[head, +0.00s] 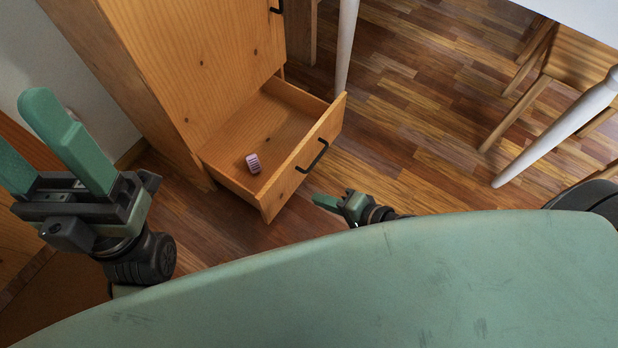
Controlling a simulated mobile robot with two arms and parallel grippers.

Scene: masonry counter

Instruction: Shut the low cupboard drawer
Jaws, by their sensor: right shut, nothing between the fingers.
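The low cupboard drawer (308,151) stands pulled out at the bottom of a wooden cupboard (190,60). Its front bears a black bar handle (312,157). A small pinkish item (253,163) lies inside the drawer. My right gripper (322,202) is shut and empty, low in front of the drawer, a little below the handle in the picture. It looks apart from the drawer front, though the gap in depth is hard to judge. My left gripper (52,150) is at the left, away from the drawer, with its green fingers spread apart and nothing between them.
A white table (580,15) with pale legs and a wooden chair (550,80) stand at the upper right. A white table leg (346,45) stands close behind the drawer. The wooden floor (420,130) right of the drawer is clear.

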